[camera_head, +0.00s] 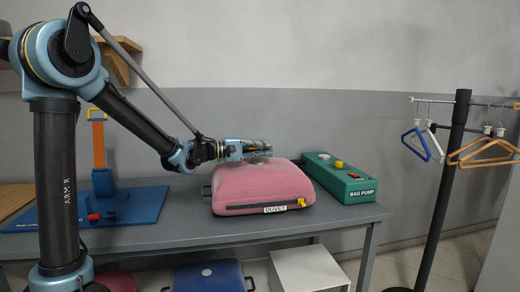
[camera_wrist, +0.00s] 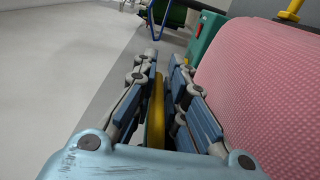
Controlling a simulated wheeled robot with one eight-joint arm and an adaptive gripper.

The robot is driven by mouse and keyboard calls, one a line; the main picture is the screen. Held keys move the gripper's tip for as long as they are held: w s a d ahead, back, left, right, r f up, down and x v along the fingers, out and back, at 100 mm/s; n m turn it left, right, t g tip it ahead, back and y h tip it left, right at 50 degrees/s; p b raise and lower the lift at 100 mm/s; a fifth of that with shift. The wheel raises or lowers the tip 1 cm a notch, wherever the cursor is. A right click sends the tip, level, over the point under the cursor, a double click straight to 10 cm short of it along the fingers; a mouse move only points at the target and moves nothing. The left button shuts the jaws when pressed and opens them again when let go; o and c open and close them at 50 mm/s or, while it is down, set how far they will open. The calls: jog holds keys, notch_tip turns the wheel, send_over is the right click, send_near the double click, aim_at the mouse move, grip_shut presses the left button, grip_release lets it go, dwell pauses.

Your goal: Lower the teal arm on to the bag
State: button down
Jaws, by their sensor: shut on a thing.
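The pink bag (camera_head: 262,186), labelled DUVET, lies plump on the grey table. Its pink side fills the right of the wrist view (camera_wrist: 265,75). My gripper (camera_head: 262,148) is just above the bag's top, pointing right. In the wrist view its fingers (camera_wrist: 168,85) are closed around a narrow yellow piece (camera_wrist: 157,110) with a dark green-teal edge beside it. This seems to be the teal arm's grip, but most of it is hidden between the fingers. A pale round patch shows on the bag's top under the gripper. I cannot tell whether the held piece touches the bag.
The green BAG PUMP box (camera_head: 347,186) stands right of the bag. A blue base (camera_head: 130,209) with an orange upright is at the left. A hanger rack (camera_head: 445,190) stands at right. A blue case (camera_head: 207,277) and white box (camera_head: 308,270) sit below the table.

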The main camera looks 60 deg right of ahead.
aim_at(247, 149)
jog(key=c, duration=1.7)
grip_release()
jog(key=shift+w, duration=0.1)
jog(key=v, duration=0.2)
jog(key=shift+w+a, duration=0.2)
jog(key=shift+w, duration=0.05)
jog(key=shift+w+a+f, duration=0.1)
jog(key=shift+a, duration=0.15)
jog(key=v, duration=0.8)
jog(key=shift+d, duration=0.2)
jog(key=shift+w+a, duration=0.45)
jog(key=shift+a, duration=0.05)
